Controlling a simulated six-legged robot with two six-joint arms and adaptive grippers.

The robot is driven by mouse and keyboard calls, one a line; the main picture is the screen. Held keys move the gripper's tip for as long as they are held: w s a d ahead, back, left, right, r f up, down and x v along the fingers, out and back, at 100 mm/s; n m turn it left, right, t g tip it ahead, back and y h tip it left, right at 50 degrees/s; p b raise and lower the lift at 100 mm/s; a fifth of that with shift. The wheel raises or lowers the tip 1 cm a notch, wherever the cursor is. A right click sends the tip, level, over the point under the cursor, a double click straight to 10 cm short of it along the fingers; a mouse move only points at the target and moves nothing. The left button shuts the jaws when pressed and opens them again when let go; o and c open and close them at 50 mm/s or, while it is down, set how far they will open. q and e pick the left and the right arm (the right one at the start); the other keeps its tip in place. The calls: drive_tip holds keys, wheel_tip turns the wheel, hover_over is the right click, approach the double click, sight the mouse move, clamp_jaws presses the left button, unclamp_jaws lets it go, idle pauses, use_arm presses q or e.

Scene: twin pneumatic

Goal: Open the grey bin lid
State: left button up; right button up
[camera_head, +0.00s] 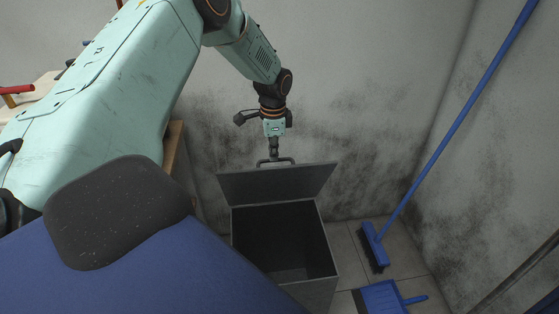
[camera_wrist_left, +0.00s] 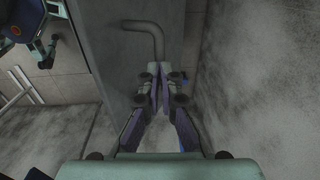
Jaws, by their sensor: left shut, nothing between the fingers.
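The grey bin (camera_head: 318,292) stands on the floor with its dark inside showing and empty as far as I can see. Its grey lid (camera_head: 280,184) is raised and stands up along the bin's far edge. A bar handle (camera_head: 284,160) shows at the lid's top edge; in the left wrist view the bent handle (camera_wrist_left: 150,29) lies just beyond my fingertips. My left gripper (camera_head: 274,151) points down at the handle. In the left wrist view my left gripper (camera_wrist_left: 158,72) has its fingertips together with nothing between them. My right gripper is in neither view.
A blue broom (camera_head: 374,246) leans in the corner to the right of the bin. A blue dustpan (camera_head: 381,297) lies on the tiles near it. A stained wall (camera_head: 350,110) rises behind the lid. A wooden bench with a red-handled tool (camera_head: 17,89) is at left.

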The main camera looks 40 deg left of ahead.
use_arm(q)
drive_tip(key=shift+o, duration=0.8)
drive_tip(key=shift+s+d+f, duration=0.15)
drive_tip(key=shift+s+f, duration=0.15)
drive_tip(key=shift+f, duration=0.35)
drive_tip(key=shift+o, duration=0.7)
drive_tip(key=shift+f, duration=0.15)
drive_tip(key=o, duration=0.3)
drive_tip(key=shift+w+a+f, duration=0.65)
drive_tip(key=shift+w+f, duration=0.05)
drive_tip(key=shift+w, duration=0.05)
drive_tip(key=shift+s+d+r, duration=0.35)
drive_tip(key=shift+s+r, duration=0.2)
drive_tip(key=shift+r, duration=0.1)
drive_tip(key=shift+w, duration=0.25)
drive_tip(key=shift+a, duration=0.1)
